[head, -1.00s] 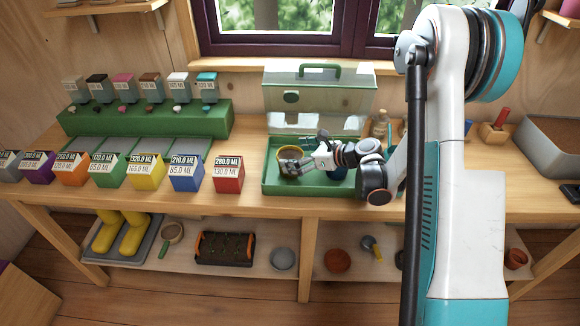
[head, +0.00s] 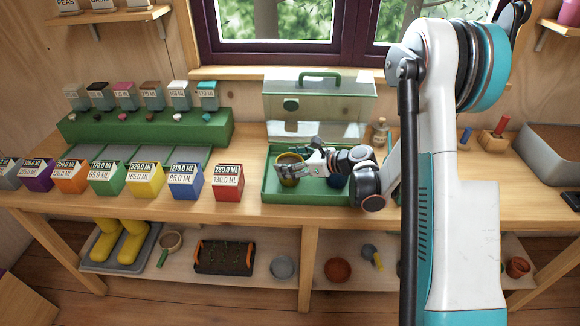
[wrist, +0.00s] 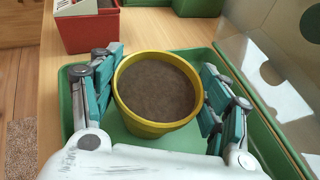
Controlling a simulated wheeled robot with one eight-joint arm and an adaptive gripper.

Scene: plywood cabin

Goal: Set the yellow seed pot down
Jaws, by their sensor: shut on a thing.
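The yellow seed pot (wrist: 157,127), filled with brown soil, sits upright between the teal finger pads of my gripper (wrist: 158,100) in the wrist view. My gripper is shut on it. In the head view the yellow pot (head: 288,181) is at the left part of the green tray (head: 285,197), partly covered by my gripper (head: 291,168). The pot is inside the tray's outline, over its green floor. I cannot tell whether its base touches the floor.
A clear raised lid (head: 318,100) with a green handle stands behind the tray. A dark blue pot is partly hidden behind my wrist in the tray. A red box (head: 228,182) stands left of the tray, beside several coloured boxes. A bottle (head: 380,133) stands behind right.

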